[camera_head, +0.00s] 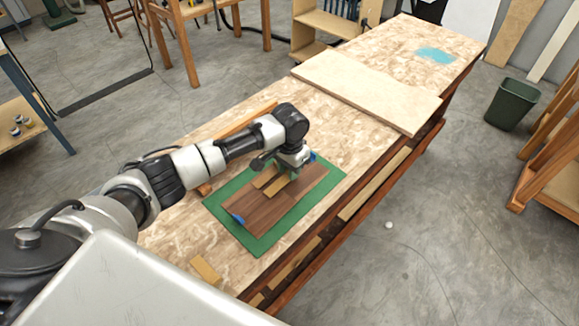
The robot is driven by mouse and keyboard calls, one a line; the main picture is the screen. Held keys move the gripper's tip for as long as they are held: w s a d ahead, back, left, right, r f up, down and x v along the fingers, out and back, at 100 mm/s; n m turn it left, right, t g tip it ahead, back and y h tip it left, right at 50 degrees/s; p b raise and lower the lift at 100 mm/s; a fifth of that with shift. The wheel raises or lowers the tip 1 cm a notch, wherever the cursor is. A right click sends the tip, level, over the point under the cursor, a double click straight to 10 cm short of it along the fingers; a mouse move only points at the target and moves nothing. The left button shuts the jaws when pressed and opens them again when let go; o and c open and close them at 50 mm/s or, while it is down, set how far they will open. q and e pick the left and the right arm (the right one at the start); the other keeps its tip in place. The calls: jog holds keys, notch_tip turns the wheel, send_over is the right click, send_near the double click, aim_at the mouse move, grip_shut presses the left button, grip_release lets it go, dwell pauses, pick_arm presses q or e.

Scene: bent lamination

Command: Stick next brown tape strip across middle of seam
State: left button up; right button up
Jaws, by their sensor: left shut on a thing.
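Dark brown wood veneer (262,214) lies flat on a green mat (263,243) on the workbench. Blue tape shows at its near left end (238,219) and at its far right end (312,157). Two tan-brown strips lie over the middle of the veneer, one to the left (263,177) and one closer to my gripper (277,185). My left gripper (292,175) is low over the far part of the veneer, shut on what looks like the end of the closer brown tape strip. The fingertips are small, and the seam under the gripper is partly hidden. My right gripper is out of view.
Another tan strip (205,269) lies on the bench's near left part. A wooden bar (246,121) lies behind the mat. A pale board (367,88) covers the bench further right. The bench (350,135) is clear between mat and board.

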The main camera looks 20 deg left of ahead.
pick_arm(q)
jog(key=shift+f, duration=0.2)
jog(key=o, duration=1.4)
jog(key=shift+o, duration=0.2)
jog(key=shift+r+p, duration=3.05)
jog(key=shift+p, duration=0.9)
jog(key=shift+f, duration=0.1)
